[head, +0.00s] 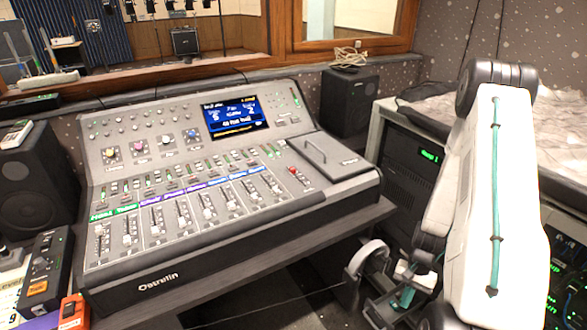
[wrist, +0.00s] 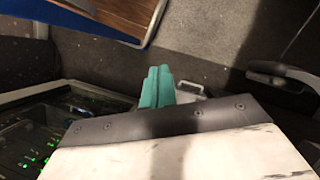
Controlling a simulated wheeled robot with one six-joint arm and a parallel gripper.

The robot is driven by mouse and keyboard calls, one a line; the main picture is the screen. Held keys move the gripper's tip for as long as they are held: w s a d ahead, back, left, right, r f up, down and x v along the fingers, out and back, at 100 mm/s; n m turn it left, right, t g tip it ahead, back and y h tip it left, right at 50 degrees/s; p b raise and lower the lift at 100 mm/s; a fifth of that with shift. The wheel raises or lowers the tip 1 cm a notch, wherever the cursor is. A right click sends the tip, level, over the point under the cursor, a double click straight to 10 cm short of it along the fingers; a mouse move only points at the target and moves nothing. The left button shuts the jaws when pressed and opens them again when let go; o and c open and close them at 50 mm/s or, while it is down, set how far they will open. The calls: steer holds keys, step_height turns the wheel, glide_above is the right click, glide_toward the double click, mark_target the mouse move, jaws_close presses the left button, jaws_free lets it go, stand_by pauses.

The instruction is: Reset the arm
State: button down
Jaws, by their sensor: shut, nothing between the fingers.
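My gripper (wrist: 157,85) shows in the wrist view as two teal fingers side by side, touching, with nothing between them. In the head view my white arm, with a teal cable along it, stands folded at the right, beside the mixing console (head: 190,190). Its lower end is low, to the right of the console's front edge, and is partly hidden by the arm itself. The gripper appears apart from the console and its faders.
A lit screen (head: 235,115) is on the console. Black speakers stand at the left (head: 35,185) and behind the console (head: 348,100). A rack (head: 412,160) stands behind my arm. An orange device (head: 73,313) and a black box (head: 47,265) lie at the front left.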

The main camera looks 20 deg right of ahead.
steer(key=w+a+r+n, duration=0.1)
steer(key=a+r+n, duration=0.15)
steer(key=r, duration=0.65)
steer(key=w+a+r+n+g+h, duration=0.1)
steer(key=a+r, duration=0.3)
steer(key=r, duration=0.6)
steer(key=w+a+r+n, duration=0.15)
steer(key=a+r, duration=0.25)
steer(key=r, duration=0.5)
steer(key=s+a+r+n+t+h, duration=0.1)
steer(key=s+a+r+n, duration=0.1)
steer(key=r, duration=0.4)
steer(key=s+a+r+n+t, duration=0.2)
steer(key=s+a+r, duration=0.3)
steer(key=a+r, duration=0.1)
steer(key=s+a+r+n+t+h, duration=0.1)
steer(key=s+a+r+n+t, duration=0.1)
steer(key=a+r, duration=0.3)
step_height(320, 180, up, 3)
steer(key=shift+s+f+h, duration=0.1)
steer(key=shift+s+h, duration=0.2)
steer(key=shift+s, duration=0.5)
